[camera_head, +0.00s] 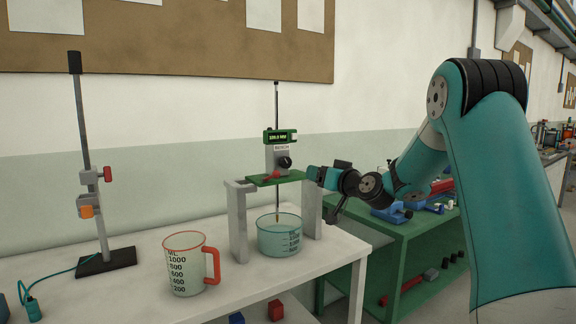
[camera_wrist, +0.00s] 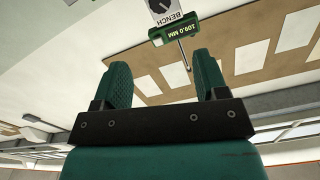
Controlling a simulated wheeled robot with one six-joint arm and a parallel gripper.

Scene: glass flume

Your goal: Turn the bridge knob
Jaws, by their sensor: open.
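The bridge (camera_head: 240,186) has grey legs and a green top plate and stands on the white bench over a clear beaker (camera_head: 279,240). A grey gauge block on it carries a round black knob (camera_head: 284,162), a "BENCH" label and a green display (camera_head: 281,136). A thin rod passes through, its tip hanging in the beaker. My gripper (camera_head: 314,175) is just right of the knob, apart from it. In the wrist view my gripper (camera_wrist: 164,72) is open and empty; the display (camera_wrist: 173,30) shows upside down beyond the fingers, reading 109.0 MM, with the knob (camera_wrist: 165,4) at the top edge.
A stand (camera_head: 106,262) with a clamp is at left. A green workbench (camera_head: 400,245) with tools lies behind my arm.

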